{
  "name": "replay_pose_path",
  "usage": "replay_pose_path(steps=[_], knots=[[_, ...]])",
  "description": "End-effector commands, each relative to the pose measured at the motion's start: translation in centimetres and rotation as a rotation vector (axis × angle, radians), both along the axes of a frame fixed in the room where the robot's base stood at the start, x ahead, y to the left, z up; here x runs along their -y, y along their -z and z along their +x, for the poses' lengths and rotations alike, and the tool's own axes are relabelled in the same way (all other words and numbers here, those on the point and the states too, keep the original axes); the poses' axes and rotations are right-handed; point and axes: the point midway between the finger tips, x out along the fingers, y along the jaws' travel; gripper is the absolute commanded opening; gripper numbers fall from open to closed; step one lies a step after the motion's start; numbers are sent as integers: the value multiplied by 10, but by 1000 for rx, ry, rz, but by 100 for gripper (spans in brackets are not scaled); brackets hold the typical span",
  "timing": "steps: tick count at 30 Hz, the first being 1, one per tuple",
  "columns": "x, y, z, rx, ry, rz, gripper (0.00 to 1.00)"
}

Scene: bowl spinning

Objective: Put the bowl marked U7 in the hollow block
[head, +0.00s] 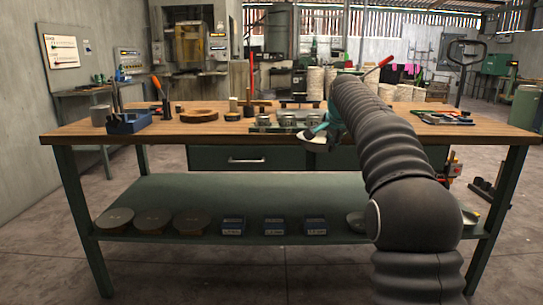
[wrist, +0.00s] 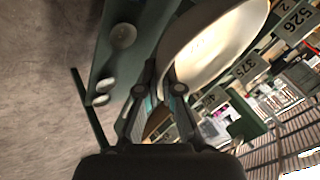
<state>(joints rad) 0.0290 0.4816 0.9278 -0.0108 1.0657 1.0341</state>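My gripper (head: 325,129) is at the front edge of the workbench, a little right of its middle. It is shut on the rim of a pale metal bowl (head: 316,138), held tilted in front of the bench edge. In the wrist view my fingers (wrist: 162,84) meet at the rim of this bowl (wrist: 218,42), which fills the upper middle. No U7 mark is readable on it. A round wooden block (head: 199,115) with a hollowed top lies on the bench left of the gripper; I take it as the hollow block.
Several small metal vessels (head: 286,120) stand on a green rack behind the gripper. Number tags (wrist: 291,22) show in the wrist view. A blue tool holder (head: 128,122) is at the left. Bare bench top (head: 185,130) lies in front of the block.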

Motion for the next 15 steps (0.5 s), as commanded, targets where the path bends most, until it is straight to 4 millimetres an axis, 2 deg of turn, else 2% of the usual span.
replay_pose_path(steps=[1,8,15], knots=[[-1,17,0,-5,-5,0,0],[-6,94,-3,-5,-20,0,0],[-10,178,-25,-5,-32,1,0]])
